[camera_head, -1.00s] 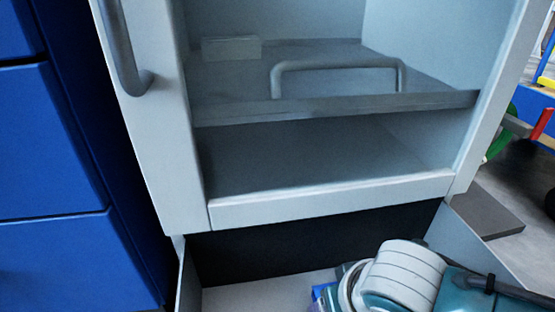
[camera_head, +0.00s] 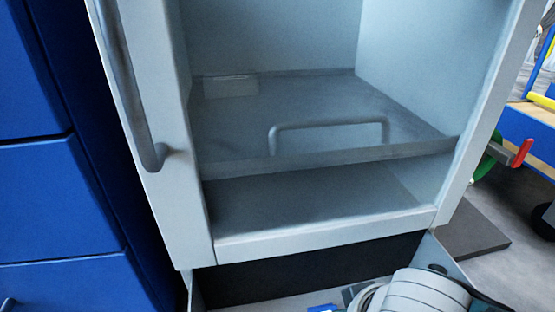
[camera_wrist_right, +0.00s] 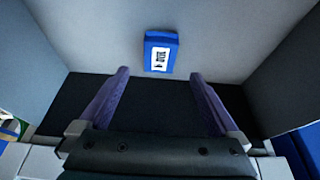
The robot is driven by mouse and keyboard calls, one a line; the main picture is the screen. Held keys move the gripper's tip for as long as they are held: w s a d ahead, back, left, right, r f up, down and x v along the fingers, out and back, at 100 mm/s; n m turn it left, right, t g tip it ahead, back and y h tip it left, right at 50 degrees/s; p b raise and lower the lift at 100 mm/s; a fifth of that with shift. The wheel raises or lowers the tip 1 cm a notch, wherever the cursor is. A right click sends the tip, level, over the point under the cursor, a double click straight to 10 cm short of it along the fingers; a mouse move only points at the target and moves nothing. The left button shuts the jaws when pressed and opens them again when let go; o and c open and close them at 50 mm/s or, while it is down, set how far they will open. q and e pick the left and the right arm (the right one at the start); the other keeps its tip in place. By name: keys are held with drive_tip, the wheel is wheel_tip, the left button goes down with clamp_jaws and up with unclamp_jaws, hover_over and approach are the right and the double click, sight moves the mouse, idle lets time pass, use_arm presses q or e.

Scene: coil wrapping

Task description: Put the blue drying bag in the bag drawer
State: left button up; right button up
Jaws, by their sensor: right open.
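The blue drying bag (camera_wrist_right: 161,53) is a small blue packet with a white printed label. In the right wrist view it lies on the pale floor of the open drawer (camera_wrist_right: 100,30). My right gripper (camera_wrist_right: 160,80) is open and empty. The bag is beyond its fingertips, between their lines, and apart from them. In the head view the drawer (camera_head: 285,300) is pulled out under the cabinet, and a blue bit of the bag (camera_head: 322,308) shows at the bottom edge beside my right arm. The right fingertips are hidden there. My left gripper is out of view.
The white cabinet (camera_head: 325,232) stands above the drawer, with an empty shelf (camera_head: 330,155) and a grey handle. Blue drawers (camera_head: 60,200) are on the left. A dark flat slab (camera_head: 475,230) lies on the floor at right. Drawer walls enclose the right gripper's space.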

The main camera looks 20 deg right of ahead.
use_arm(q)
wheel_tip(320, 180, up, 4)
drive_tip(key=p, duration=0.2)
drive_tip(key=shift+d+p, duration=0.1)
drive_tip(key=shift+p, duration=0.25)
use_arm(e)
drive_tip(key=s+r+n, duration=0.2)
drive_tip(key=s+r, duration=0.3)
drive_tip(key=r, duration=0.4)
drive_tip(key=s+r+n+y, duration=0.1)
drive_tip(key=s+r+n, duration=0.1)
drive_tip(key=s+r, duration=0.3)
wheel_tip(320, 180, up, 4)
drive_tip(key=shift+a+f+n+g, duration=0.1)
drive_tip(key=shift+a+n+g, duration=0.2)
drive_tip(key=shift+n, duration=0.1)
drive_tip(key=shift+s, duration=0.1)
